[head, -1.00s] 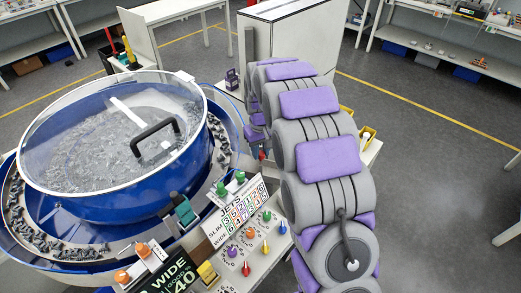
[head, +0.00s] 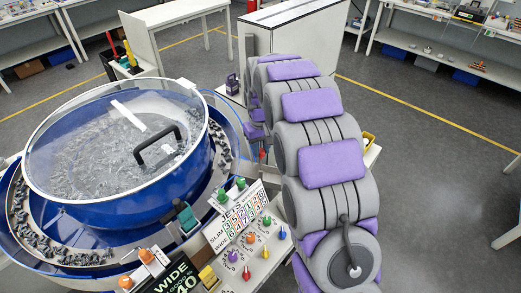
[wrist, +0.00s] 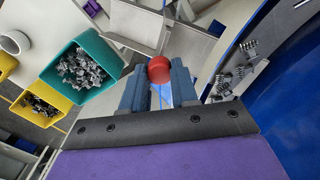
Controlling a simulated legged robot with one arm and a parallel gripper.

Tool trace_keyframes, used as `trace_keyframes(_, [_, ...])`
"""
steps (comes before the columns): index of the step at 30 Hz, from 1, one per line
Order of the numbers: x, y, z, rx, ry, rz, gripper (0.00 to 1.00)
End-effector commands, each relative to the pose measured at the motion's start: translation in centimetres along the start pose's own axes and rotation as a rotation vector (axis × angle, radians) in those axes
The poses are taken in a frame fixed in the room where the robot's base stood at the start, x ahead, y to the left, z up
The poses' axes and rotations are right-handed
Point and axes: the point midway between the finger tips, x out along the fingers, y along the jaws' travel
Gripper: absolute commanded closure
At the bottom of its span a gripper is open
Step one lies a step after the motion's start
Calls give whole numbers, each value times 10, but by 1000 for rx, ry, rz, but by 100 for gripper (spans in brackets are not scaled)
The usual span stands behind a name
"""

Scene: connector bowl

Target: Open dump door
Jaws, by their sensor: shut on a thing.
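A round red knob (wrist: 158,69) sits between the blue fingertips of my gripper (wrist: 157,84) in the wrist view. The fingers are shut on it, and whatever it is fixed to is mostly hidden. The blue wall of the bowl machine (wrist: 300,105) is close on the right. In the head view, the bowl machine (head: 82,211) stands at left under a clear lid. My arm reaches past its right side, and my fingers are too small and covered to make out there. I cannot pick out the dump door itself in either view.
In the wrist view, a teal bin (wrist: 52,82) and a yellow bin (wrist: 22,114) of grey connectors lie at left. In the head view, a control panel with coloured knobs (head: 255,238) is close beside my arm. Open floor (head: 430,160) lies to the right.

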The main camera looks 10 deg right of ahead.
Motion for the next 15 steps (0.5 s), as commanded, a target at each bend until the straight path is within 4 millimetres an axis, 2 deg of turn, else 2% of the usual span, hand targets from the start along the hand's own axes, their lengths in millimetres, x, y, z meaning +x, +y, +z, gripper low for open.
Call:
trace_keyframes(4, [2,0,0,0,-2,-1,100])
trace_keyframes(5, [2,0,0,0,-2,-1,69])
trace_keyframes(12, [2,0,0,0,-2,-1,46])
trace_keyframes(15, [2,0,0,0,-2,-1,45])
